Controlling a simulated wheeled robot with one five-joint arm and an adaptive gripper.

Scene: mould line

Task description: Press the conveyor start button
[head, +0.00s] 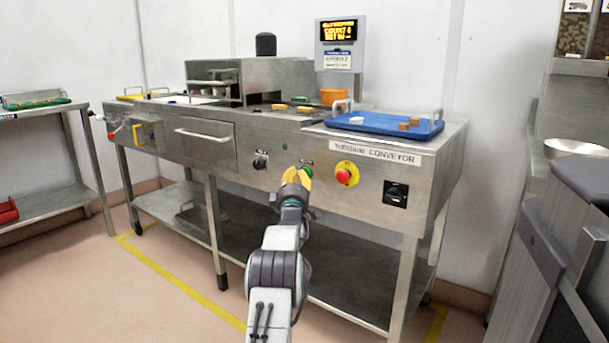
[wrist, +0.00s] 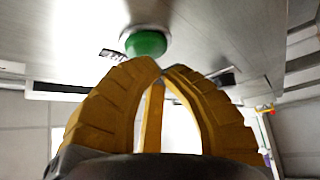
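The green start button (head: 308,171) is on the front panel of the steel conveyor (head: 240,150), left of a red button on a yellow plate. In the wrist view the green button (wrist: 146,43) is a round dome in a metal ring, just beyond my fingertips. My gripper (head: 297,175) has yellow fingers and is in front of the panel at the button, hiding part of it. In the wrist view the fingertips of my gripper (wrist: 161,72) meet, with nothing held between them. I cannot tell whether they touch the button.
The red emergency button (head: 344,174) is close on the right, with a black switch (head: 396,193) beyond it. A black knob (head: 261,160) is on the left. A blue tray (head: 380,126) with brown blocks lies on the conveyor top. A side table (head: 50,195) stands at the left.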

